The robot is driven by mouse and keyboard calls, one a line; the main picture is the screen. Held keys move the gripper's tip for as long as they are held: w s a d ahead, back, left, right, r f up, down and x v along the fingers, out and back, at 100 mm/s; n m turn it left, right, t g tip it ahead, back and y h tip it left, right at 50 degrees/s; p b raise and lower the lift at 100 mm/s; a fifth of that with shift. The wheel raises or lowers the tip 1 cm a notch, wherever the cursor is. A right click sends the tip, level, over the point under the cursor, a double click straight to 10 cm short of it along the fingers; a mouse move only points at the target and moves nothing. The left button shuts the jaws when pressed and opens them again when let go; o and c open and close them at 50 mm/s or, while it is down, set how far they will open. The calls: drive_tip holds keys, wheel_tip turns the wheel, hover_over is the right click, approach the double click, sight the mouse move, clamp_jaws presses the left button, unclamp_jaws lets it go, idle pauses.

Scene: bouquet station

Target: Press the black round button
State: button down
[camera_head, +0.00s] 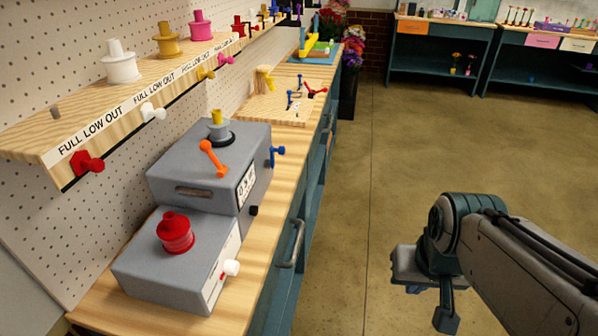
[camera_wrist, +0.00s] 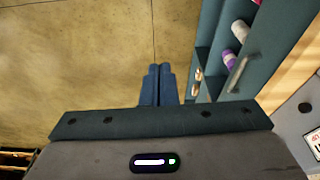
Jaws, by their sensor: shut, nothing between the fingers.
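A small black button (camera_head: 254,210) sticks out low on the front of the rear grey box (camera_head: 215,160), below a white label, in the head view. A small dark round spot (camera_wrist: 304,107) on the grey surface at the right edge of the wrist view may be the same button. My gripper (camera_head: 446,321) is over the floor, out to the right of the workbench and apart from the button. In the wrist view its two blue fingers (camera_wrist: 158,72) are together with nothing between them.
The front grey box (camera_head: 180,262) carries a red knob (camera_head: 175,232) and a white side knob (camera_head: 231,268). An orange lever (camera_head: 213,158) and a blue knob (camera_head: 277,154) are on the rear box. A drawer handle (camera_head: 291,243) juts from the bench front. The floor is clear.

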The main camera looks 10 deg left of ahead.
drive_tip(key=shift+w+d, duration=0.15)
drive_tip(key=shift+w, duration=0.05)
